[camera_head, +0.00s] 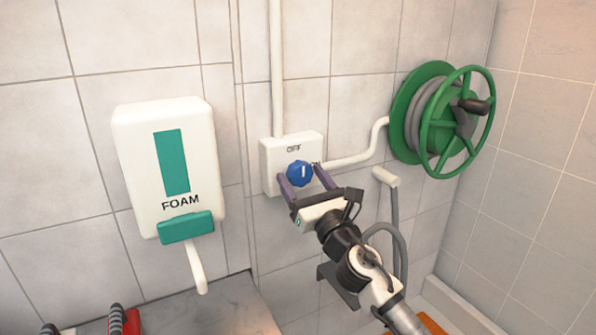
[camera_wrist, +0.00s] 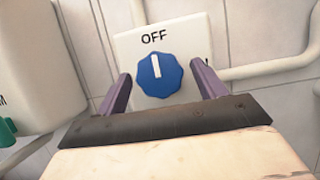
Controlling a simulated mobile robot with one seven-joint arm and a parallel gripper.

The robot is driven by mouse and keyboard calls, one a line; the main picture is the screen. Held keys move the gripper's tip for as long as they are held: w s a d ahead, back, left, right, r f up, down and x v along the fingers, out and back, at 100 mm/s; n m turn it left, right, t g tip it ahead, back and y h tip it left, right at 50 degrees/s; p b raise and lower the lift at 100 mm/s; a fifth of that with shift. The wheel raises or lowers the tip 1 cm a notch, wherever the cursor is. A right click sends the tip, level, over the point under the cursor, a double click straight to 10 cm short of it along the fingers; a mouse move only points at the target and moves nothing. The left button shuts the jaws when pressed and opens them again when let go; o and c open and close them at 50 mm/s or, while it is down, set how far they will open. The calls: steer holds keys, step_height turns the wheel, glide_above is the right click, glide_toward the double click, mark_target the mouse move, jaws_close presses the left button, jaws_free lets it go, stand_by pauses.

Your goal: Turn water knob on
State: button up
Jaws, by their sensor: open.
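The blue water knob (camera_head: 299,173) sits on a white wall box (camera_head: 272,158) marked OFF at the top. In the wrist view the knob (camera_wrist: 158,75) has a white pointer line that points up toward the OFF label (camera_wrist: 154,38). My gripper (camera_head: 299,176) is open at the box, with one purple finger to each side of the knob. In the wrist view my gripper (camera_wrist: 160,85) shows gaps between both fingers and the knob. Another marking at the box's right side is mostly hidden behind the right finger.
A white FOAM dispenser (camera_head: 168,165) with a green lever hangs on the wall to the left. A green hose reel (camera_head: 440,118) is mounted to the right. White pipes (camera_head: 355,150) run from the box up and to the right. Tiled wall surrounds the box.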

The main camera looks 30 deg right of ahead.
steer(key=shift+c, duration=0.2)
steer(key=c, duration=0.9)
steer(key=shift+m+h+b, duration=0.3)
steer(key=shift+m+h, duration=0.1)
steer(key=shift+m, duration=0.1)
steer(key=m+h, duration=0.1)
steer(key=m, duration=0.1)
steer(key=m+b, duration=0.1)
steer(key=m, duration=0.1)
steer(key=shift+a+g+h, duration=0.15)
steer(key=shift+g+h, duration=0.15)
steer(key=shift+h, duration=0.1)
steer(key=m+g+h, duration=0.1)
steer(key=m, duration=0.2)
steer(key=m+g+h+b, duration=0.1)
steer(key=m+h, duration=0.1)
steer(key=m, duration=0.2)
steer(key=shift+a+r, duration=0.1)
steer(key=shift+r, duration=0.1)
steer(key=m+g, duration=0.1)
steer(key=m, duration=0.2)
steer(key=m+g+h, duration=0.1)
steer(key=m, duration=0.1)
steer(key=shift+a+r+m, duration=0.1)
steer(key=shift+m, duration=0.3)
steer(key=shift+r+m+g, duration=0.1)
steer(key=shift+m+g, duration=0.8)
steer(key=shift+m, duration=1.4)
